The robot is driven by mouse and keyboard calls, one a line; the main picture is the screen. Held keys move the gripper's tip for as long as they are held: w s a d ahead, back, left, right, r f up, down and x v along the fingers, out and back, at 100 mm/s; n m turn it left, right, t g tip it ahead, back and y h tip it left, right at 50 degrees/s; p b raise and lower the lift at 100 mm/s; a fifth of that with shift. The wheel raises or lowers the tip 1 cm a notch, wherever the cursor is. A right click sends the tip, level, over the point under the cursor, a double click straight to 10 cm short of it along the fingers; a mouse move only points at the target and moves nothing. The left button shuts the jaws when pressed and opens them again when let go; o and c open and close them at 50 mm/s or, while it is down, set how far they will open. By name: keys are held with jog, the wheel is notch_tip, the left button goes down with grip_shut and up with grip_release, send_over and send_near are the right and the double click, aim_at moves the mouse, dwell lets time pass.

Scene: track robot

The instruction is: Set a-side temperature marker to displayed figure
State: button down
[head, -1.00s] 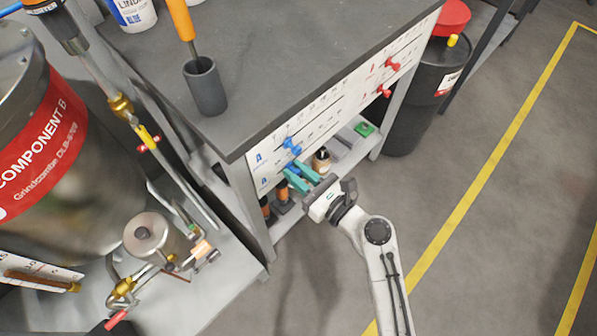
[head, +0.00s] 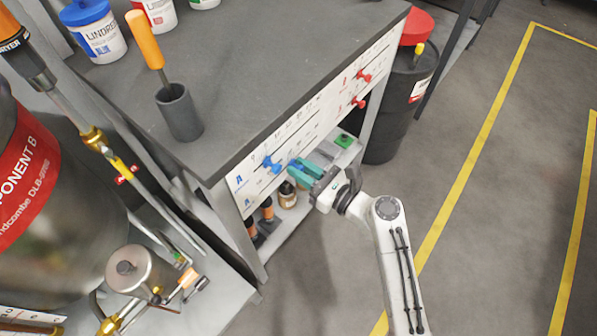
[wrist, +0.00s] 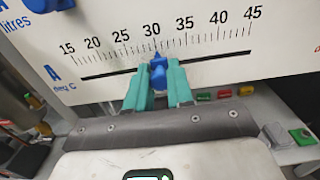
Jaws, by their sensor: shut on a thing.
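The blue a-side temperature marker (wrist: 155,72) sits in the slot under the °C scale in the wrist view. Its tip points close to the 30 on a scale running from 15 to 45. My gripper (wrist: 157,80) has its two teal fingers shut on the marker, one on each side. In the head view my gripper (head: 303,167) is at the front panel (head: 308,118), and the gripped marker is hard to make out there. Another blue marker (head: 269,162) is on the panel to its left. I cannot read a displayed figure in either view.
Two red markers (head: 362,76) are farther along the panel. Under the bench a shelf (head: 283,222) holds bottles and small boxes. The floor on the right is open.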

jog(key=c, duration=1)
grip_release()
jog(key=shift+s+d, duration=0.1)
jog(key=shift+d, duration=0.05)
jog(key=p+v, duration=0.1)
jog(key=v, duration=0.9)
jog(key=shift+s+d, duration=0.2)
jog(key=s+d+f+n+g+h+p, duration=0.1)
jog(key=s+d+n+g+h+p, duration=0.2)
jog(key=s+n, duration=0.35)
jog(key=s+d+n+g+h+p, duration=0.2)
jog(key=s+n+g+h+p, duration=0.15)
jog(key=s+n, duration=0.35)
jog(key=s+d+r+n+g+h+p, duration=0.3)
jog(key=s+d+r+n+h+p, duration=0.2)
jog(key=s+d+n, duration=0.6)
notch_tip(320, 180, up, 3)
jog(key=s+d+h, duration=0.1)
jog(key=d+h, duration=0.1)
jog(key=h, duration=0.1)
jog(key=shift+s+f+n+p, duration=0.2)
jog(key=shift+s+n+p, duration=0.15)
jog(key=shift+p, duration=0.05)
